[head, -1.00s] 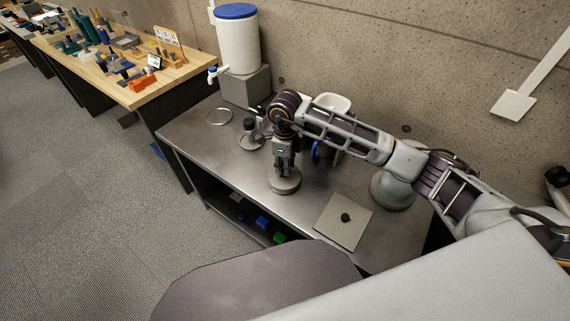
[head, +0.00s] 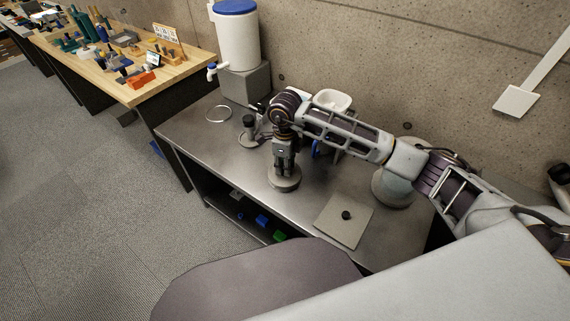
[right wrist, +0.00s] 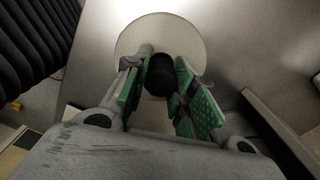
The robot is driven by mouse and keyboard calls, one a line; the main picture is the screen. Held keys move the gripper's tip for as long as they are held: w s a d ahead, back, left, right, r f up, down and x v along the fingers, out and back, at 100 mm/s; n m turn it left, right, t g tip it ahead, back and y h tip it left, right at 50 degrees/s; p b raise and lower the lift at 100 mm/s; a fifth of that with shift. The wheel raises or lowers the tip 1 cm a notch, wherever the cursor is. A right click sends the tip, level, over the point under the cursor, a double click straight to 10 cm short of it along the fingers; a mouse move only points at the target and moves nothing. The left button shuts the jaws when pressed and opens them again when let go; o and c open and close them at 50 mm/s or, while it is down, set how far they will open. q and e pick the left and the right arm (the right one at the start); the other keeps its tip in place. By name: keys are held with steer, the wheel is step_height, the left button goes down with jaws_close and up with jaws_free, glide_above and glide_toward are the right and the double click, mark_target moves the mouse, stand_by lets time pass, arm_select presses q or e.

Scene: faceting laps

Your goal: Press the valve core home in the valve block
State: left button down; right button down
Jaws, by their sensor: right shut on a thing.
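My right gripper (head: 284,170) points straight down over a round grey disc (head: 285,186) near the front edge of the steel bench. In the right wrist view its green-padded fingers (right wrist: 160,88) are closed on a dark, rounded piece (right wrist: 159,72), with the pale disc (right wrist: 133,38) just beyond. I cannot tell whether that piece is separate from the disc or its knob. No valve core or valve block can be made out for certain. A square grey plate (head: 332,230) with a black knob (head: 346,215) lies to the right. My left gripper is out of view.
A short post on a round base (head: 249,137) and a thin ring (head: 218,113) stand left of my right arm. A white bowl (head: 332,98) and a blue item are partly behind it. A white tank (head: 237,42) stands on a block at the back.

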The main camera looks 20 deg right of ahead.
steer(key=shift+f+b, duration=0.45)
steer(key=shift+f, duration=0.15)
steer(key=c, duration=1.1)
jaws_free()
steer(key=shift+r, duration=0.1)
step_height(320, 180, up, 12)
stand_by(0.9)
step_height(320, 180, up, 9)
steer(key=p, duration=0.9)
steer(key=shift+r+p, duration=0.4)
steer(key=shift+p, duration=0.15)
steer(key=shift+f, duration=0.1)
